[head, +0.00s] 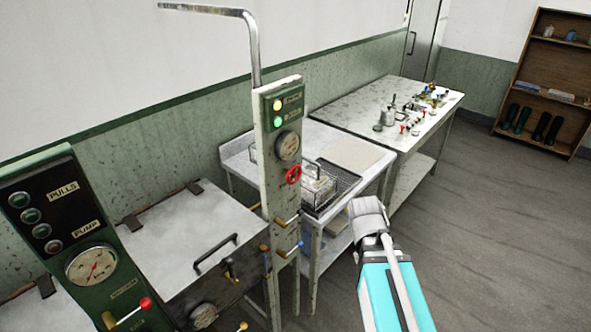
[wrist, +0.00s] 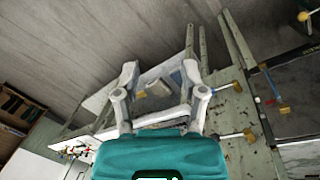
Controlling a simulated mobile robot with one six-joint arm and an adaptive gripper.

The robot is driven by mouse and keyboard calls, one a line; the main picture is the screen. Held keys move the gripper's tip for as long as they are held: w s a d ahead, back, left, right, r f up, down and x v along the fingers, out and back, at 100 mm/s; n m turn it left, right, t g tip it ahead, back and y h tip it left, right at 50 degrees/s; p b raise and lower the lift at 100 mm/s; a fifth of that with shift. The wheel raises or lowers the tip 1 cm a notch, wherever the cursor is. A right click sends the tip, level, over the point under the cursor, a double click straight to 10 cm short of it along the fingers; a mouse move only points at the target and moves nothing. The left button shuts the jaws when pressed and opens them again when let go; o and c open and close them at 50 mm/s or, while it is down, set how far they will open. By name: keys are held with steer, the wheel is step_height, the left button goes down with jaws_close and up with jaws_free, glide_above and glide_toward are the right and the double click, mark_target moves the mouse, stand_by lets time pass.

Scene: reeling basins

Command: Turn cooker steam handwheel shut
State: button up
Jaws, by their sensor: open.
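The red handwheel (head: 293,174) is on the front of the narrow pale control panel (head: 264,150), below its round gauge (head: 287,146). My gripper (head: 368,214) is to the right of and lower than the wheel in the head view, apart from it. In the wrist view its two fingers (wrist: 160,78) are spread, with nothing held between them. The panel also shows in the wrist view (wrist: 228,118), to the right of the fingers. I cannot make out the handwheel there.
Brass-ended levers (head: 288,221) stick out below the wheel. A steel table (head: 345,152) with a wire basket (head: 330,188) stands behind the panel. A green panel (head: 58,215) and a lidded basin (head: 190,240) are at left. The floor (head: 480,240) at right is clear.

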steer(key=w+a+n+t+h+b, duration=0.2)
steer(key=w+a+n+h, duration=0.2)
steer(key=w+n, duration=0.25)
steer(key=n+t+h+b, duration=0.3)
steer(key=n+t+h, duration=0.2)
steer(key=n+t, duration=1.05)
glide_toward(289, 171)
step_height(289, 171, up, 3)
steer(key=a+n+g, duration=0.2)
steer(key=n+g, duration=0.2)
steer(key=shift+s+f, duration=0.15)
steer(key=shift+s, duration=0.35)
steer(key=shift+d+m, duration=0.1)
steer(key=shift+m, duration=0.2)
steer(key=shift+x, duration=6.85)
steer(key=shift+w, duration=0.1)
jaws_close()
